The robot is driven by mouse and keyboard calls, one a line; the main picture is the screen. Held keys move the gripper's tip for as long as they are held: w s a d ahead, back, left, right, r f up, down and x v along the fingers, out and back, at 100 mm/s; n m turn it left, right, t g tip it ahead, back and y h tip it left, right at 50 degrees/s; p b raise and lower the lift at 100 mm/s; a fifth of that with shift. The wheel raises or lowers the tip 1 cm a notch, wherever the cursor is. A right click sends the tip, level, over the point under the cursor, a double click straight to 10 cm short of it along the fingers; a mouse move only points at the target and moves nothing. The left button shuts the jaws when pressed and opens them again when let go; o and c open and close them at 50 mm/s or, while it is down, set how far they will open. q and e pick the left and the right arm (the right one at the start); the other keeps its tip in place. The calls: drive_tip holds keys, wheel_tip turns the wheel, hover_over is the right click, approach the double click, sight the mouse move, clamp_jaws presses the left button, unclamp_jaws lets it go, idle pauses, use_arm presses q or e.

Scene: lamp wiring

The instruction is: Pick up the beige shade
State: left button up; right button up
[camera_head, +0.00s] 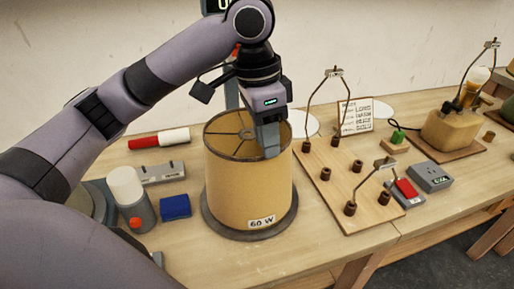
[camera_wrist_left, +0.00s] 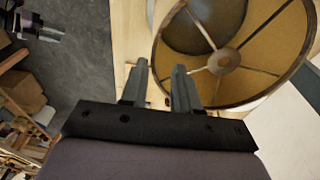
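The beige shade (camera_head: 248,192) stands upright on a dark round base (camera_head: 222,228), with a "60 W" label low on its front. Its open top shows a spoked ring. In the left wrist view the shade (camera_wrist_left: 270,65) fills the upper right. My left gripper (camera_head: 270,138) points down at the shade's right rim. In the left wrist view its two fingers (camera_wrist_left: 160,82) are apart, one outside the rim and one over the opening; contact cannot be told. What looks like my right gripper (camera_wrist_left: 50,32) shows small at that view's upper left, its opening unclear.
A grey box (camera_head: 431,177) is farther right.

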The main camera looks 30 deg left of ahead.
sight(260, 178)
use_arm(q)
drive_tip(key=shift+g, duration=0.7)
drive_tip(key=f, duration=0.3)
drive_tip(key=s+f+b, duration=0.1)
drive_tip(key=f, duration=0.1)
drive_tip(key=s+f, duration=0.1)
drive_tip(key=f, duration=0.2)
drive_tip(key=shift+s+f, duration=0.1)
drive_tip(key=shift+f, duration=0.2)
clamp_jaws()
idle(0.4)
